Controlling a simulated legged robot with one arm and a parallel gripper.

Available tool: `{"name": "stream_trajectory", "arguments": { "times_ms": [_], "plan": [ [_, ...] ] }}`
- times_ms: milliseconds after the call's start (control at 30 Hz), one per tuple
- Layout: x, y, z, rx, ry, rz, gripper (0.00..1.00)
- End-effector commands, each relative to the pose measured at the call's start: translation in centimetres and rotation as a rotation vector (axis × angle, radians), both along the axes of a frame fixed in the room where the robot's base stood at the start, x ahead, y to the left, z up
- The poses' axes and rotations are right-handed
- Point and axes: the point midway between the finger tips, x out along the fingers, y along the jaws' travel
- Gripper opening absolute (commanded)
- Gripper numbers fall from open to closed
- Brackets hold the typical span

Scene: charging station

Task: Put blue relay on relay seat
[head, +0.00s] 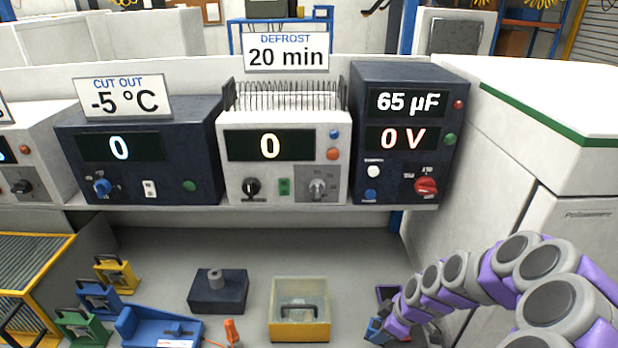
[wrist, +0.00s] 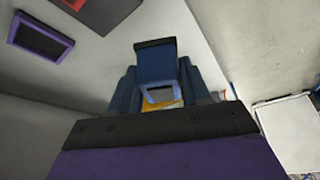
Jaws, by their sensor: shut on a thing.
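My gripper (head: 378,328) is low at the right of the work area, at the end of my purple and grey arm. In the wrist view my gripper (wrist: 158,92) is shut on a blue block with a dark end, which looks like the blue relay (wrist: 155,62); the jaws hide part of it. A purple-rimmed dark rectangle, perhaps the relay seat (wrist: 40,41), lies at the upper left of the wrist view, apart from the held block. In the head view this purple frame (head: 389,293) is just behind my gripper.
A yellow box with a clear cover (head: 300,330) stands left of my gripper. A dark block with a grey knob (head: 217,291), a blue tray (head: 160,328) and several coloured handled units (head: 97,297) are farther left. Instrument boxes (head: 410,130) line the shelf; a white cabinet (head: 540,190) bounds the right.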

Motion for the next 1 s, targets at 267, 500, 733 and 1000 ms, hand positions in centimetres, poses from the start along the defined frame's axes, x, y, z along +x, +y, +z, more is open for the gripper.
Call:
{"name": "stream_trajectory", "arguments": {
  "times_ms": [267, 500, 733, 1000],
  "plan": [
    [2.4, 1.5, 2.9, -0.006, -0.003, -0.382, 0.15],
    [4.0, 2.8, 5.3, -0.008, -0.004, -0.685, 0.15],
    [5.5, 4.1, 7.6, -0.006, -0.007, -0.939, 0.15],
    [6.0, 4.8, 8.9, -0.004, -0.001, -1.095, 0.15]
  ]
}}
